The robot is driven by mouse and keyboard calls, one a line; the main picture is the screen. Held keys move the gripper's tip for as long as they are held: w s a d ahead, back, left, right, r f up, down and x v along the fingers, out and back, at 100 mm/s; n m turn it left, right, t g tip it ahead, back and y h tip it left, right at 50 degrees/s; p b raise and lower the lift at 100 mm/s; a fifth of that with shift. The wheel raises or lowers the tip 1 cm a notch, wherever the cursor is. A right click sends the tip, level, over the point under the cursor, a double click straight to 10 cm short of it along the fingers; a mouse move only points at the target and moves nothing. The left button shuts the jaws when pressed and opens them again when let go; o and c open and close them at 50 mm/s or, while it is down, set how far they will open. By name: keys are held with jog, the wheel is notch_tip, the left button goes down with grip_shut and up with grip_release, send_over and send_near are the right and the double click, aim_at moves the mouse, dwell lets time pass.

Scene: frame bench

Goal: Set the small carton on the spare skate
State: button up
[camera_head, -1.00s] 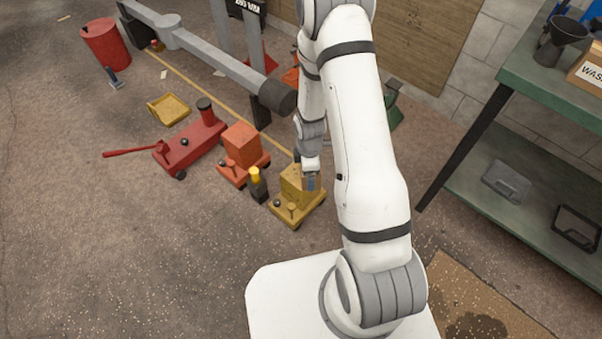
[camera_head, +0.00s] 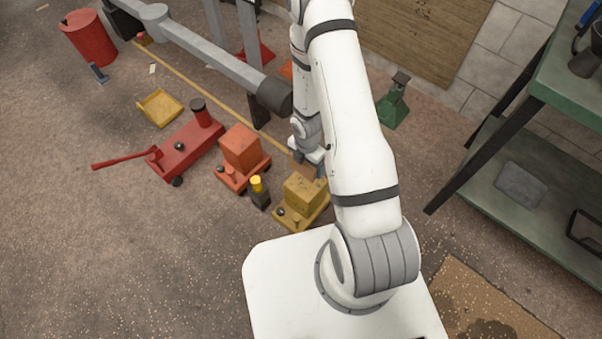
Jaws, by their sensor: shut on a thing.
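My gripper (camera_head: 318,168) is just behind and above a yellow block (camera_head: 303,190) on a small yellow wheeled skate (camera_head: 298,216). A brown, carton-like thing (camera_head: 298,168) shows at the fingers, behind the yellow block; it looks held, and is partly hidden by the block and my gripper. I cannot tell if it touches anything below. An orange block (camera_head: 240,147) sits on an orange wheeled skate (camera_head: 238,180) to the left. I cannot tell which skate is the spare one; my arm hides the floor behind my gripper.
A dark post with a yellow cap (camera_head: 258,190) stands between the skates. A red floor jack (camera_head: 185,148) and a yellow tray (camera_head: 160,107) lie to the left. A grey lift arm (camera_head: 210,52) crosses behind. A green shelf bench (camera_head: 545,180) is at right. The left floor is clear.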

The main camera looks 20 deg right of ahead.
jog(key=shift+f+b, duration=4.85)
jog(key=shift+f, duration=0.1)
jog(key=o, duration=1.3)
